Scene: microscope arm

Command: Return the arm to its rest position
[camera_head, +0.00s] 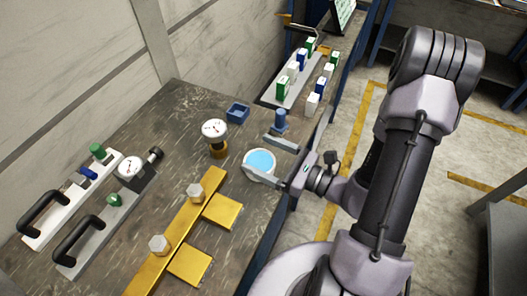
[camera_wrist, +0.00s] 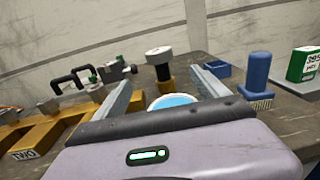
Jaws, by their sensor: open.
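My gripper (camera_head: 256,153) reaches in from the right over the table edge, with my arm bent behind it. Its two grey fingers are spread wide apart and hold nothing. A round white dish with a light blue inside (camera_head: 259,161) shows between the fingers in the head view. In the wrist view the dish (camera_wrist: 172,100) is partly hidden behind the gripper body, and the fingers (camera_wrist: 164,74) stand on either side of it. I cannot tell whether the fingers touch the dish or how high they are above the table.
A blue knobbed piece (camera_head: 280,121) stands close beside the upper finger. A gauge on a brass base (camera_head: 214,130) and a small blue tray (camera_head: 238,112) are beyond. Yellow blocks (camera_head: 222,212), handled plates (camera_head: 88,236) and a rack of boxes (camera_head: 290,91) surround.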

